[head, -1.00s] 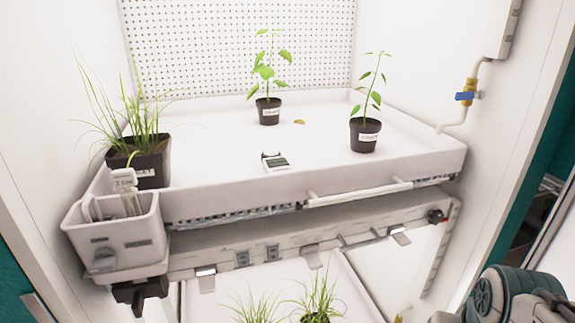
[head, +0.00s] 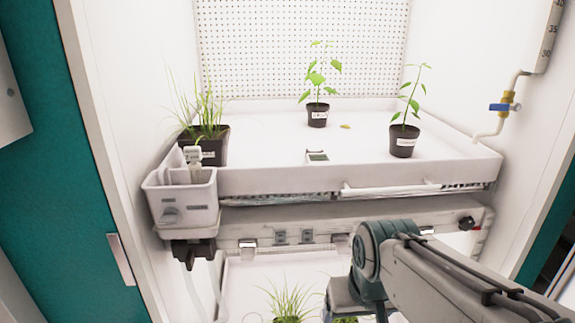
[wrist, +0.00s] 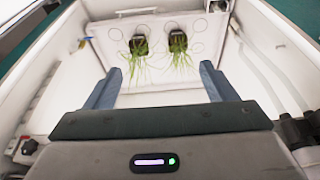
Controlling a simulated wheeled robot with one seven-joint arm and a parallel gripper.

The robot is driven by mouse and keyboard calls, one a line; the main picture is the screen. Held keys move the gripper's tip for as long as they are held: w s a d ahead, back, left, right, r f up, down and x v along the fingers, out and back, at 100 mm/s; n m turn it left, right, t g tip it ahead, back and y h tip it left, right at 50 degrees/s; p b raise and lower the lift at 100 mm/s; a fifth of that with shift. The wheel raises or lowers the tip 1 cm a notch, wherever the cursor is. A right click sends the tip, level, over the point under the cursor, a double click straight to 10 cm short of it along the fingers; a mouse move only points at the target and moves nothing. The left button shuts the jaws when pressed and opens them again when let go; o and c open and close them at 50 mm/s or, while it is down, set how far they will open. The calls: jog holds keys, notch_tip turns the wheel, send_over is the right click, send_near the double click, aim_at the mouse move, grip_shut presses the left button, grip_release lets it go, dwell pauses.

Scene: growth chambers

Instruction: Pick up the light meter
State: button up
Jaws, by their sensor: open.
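A small white device with a dark face, which looks like the light meter (head: 317,156), lies on the white upper tray (head: 270,181) near its front edge, in the head view. My gripper (wrist: 157,78) is open and empty in the wrist view, its two blue-grey fingers wide apart. It points toward the lower shelf, where two grass pots show. In the head view my arm reaches in from the lower right, below and in front of the tray. The light meter is not seen in the wrist view.
On the tray stand a grass pot (head: 216,148) at left and two leafy seedlings, one at the back (head: 317,115) and one at right (head: 404,140). A white caddy (head: 182,203) hangs at the front left corner. A white bar (head: 390,189) runs along the front. Bare tray surrounds the meter.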

jog(key=w+a+r+t+p, duration=0.15)
jog(key=w+r+p, duration=0.25)
jog(key=w+r, duration=2.3)
send_near(323, 160)
jog(key=f, duration=0.1)
jog(key=a+f, duration=0.2)
jog(key=shift+s+f, duration=0.3)
jog(key=shift+s, duration=0.05)
jog(key=f, duration=0.1)
jog(key=w+d+f, duration=0.1)
jog(key=f, duration=0.1)
jog(key=f+p, duration=0.1)
jog(key=shift+w+d+f, duration=0.15)
jog(key=shift+w+d, duration=0.05)
jog(key=shift+w, duration=0.1)
jog(key=shift+w+a+f, duration=0.25)
jog(key=shift+a+f, duration=0.05)
jog(key=shift+f, duration=0.05)
jog(key=shift+s+d+r, duration=0.1)
jog(key=shift+d, duration=0.1)
jog(key=c, duration=1.3)
